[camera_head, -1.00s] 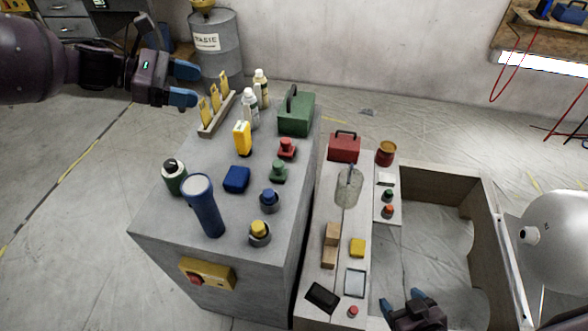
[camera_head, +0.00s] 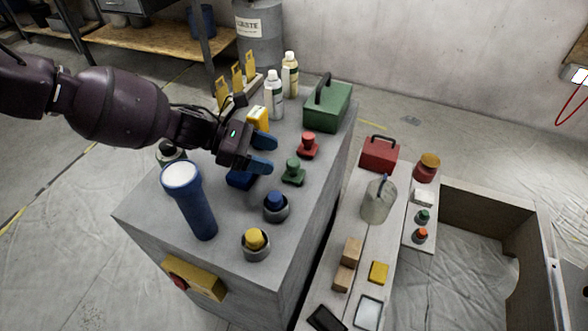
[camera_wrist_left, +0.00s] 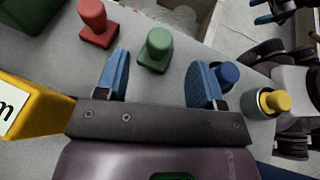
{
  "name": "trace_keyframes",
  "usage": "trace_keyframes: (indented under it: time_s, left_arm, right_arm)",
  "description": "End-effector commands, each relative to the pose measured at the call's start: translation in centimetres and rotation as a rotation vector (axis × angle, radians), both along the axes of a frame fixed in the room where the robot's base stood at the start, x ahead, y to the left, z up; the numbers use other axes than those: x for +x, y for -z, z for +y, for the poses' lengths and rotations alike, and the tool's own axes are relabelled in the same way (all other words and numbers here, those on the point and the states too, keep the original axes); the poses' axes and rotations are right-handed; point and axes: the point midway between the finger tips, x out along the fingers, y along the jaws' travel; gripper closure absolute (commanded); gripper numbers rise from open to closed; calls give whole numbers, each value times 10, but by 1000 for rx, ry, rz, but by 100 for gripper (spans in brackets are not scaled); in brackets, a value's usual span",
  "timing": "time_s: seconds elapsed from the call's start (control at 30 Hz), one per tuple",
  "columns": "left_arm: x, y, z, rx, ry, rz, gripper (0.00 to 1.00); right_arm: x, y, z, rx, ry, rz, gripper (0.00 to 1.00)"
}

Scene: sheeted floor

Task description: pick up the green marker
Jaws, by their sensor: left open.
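The green marker (camera_head: 293,172) is a small peg with a wide base, standing upright on the grey block's top between the red and blue pegs. In the left wrist view the green marker (camera_wrist_left: 157,48) stands just beyond and between my fingertips.
A red peg (camera_head: 308,146) stands behind the marker; a blue peg (camera_head: 275,205) and a yellow peg (camera_head: 256,241) stand in front, in grey rings.

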Motion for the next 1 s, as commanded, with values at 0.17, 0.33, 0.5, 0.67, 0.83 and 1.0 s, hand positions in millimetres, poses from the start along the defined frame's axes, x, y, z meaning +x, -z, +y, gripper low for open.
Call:
trace_keyframes:
  time_s: [0.17,0.33,0.5,0.67,0.83,1.0]
  left_arm:
    - [-1,6,-11,0,1,0,38]
    - [-3,17,-34,1,3,3,38]
    - [-4,23,-49,1,1,2,38]
    - [-4,22,-52,2,-2,-1,38]
    - [-4,21,-52,1,-1,-2,42]
    - [-4,21,-52,1,-1,-1,68]
  right_arm:
    - [0,3,0,-4,-5,3,32]
    - [1,6,2,-12,-15,1,32]
    - [9,1,4,-18,-29,-20,32]
    - [10,0,4,-20,-31,-24,32]
    - [8,1,3,-20,-31,-22,32]
    - [7,1,3,-21,-30,-19,32]
